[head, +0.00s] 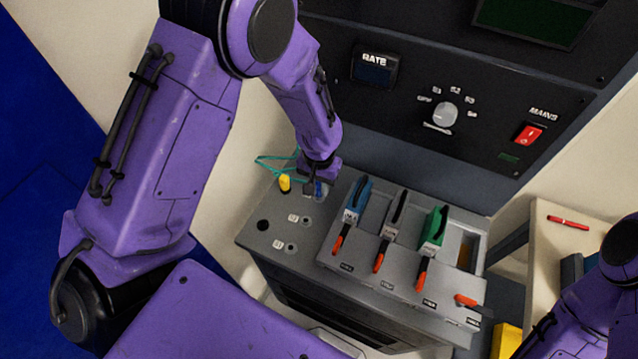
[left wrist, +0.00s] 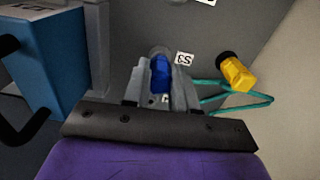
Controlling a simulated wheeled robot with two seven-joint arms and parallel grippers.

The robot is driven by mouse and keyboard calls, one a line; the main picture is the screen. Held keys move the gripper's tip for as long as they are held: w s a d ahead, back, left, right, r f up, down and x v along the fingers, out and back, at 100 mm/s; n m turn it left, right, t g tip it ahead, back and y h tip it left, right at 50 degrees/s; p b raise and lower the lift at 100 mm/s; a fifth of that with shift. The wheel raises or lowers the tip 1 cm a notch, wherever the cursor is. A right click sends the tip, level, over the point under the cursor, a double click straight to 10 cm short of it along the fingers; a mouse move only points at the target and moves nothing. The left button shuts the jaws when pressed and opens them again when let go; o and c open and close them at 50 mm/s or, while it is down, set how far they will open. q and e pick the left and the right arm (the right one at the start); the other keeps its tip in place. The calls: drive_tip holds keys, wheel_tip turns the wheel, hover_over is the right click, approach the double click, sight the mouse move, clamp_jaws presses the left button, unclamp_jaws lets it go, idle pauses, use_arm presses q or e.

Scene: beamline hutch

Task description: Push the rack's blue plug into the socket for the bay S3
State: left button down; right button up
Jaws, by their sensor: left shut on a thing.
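My left gripper (head: 314,189) is at the back left of the grey rack top, its fingers pointing down. It is shut on the blue plug (head: 321,190), which also shows between the fingers in the left wrist view (left wrist: 161,74). A pale round socket (left wrist: 160,51) shows just beyond the plug's end, beside a white label reading S3 (left wrist: 184,58). The plug's tip is hidden, so I cannot tell whether it is in the socket. My right gripper is out of view; only part of that arm shows at the lower right.
Two more labelled sockets (head: 305,221) and a black hole (head: 263,226) are in front. Blue, grey and green modules (head: 433,232) with orange-tipped levers stand to the right.

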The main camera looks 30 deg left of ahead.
use_arm(q)
drive_tip(key=shift+f, duration=0.45)
idle(0.3)
drive_tip(key=c, duration=0.8)
unclamp_jaws()
wheel_tip(320, 180, up, 10)
drive_tip(key=shift+b, duration=1.05)
drive_tip(key=shift+r, duration=0.25)
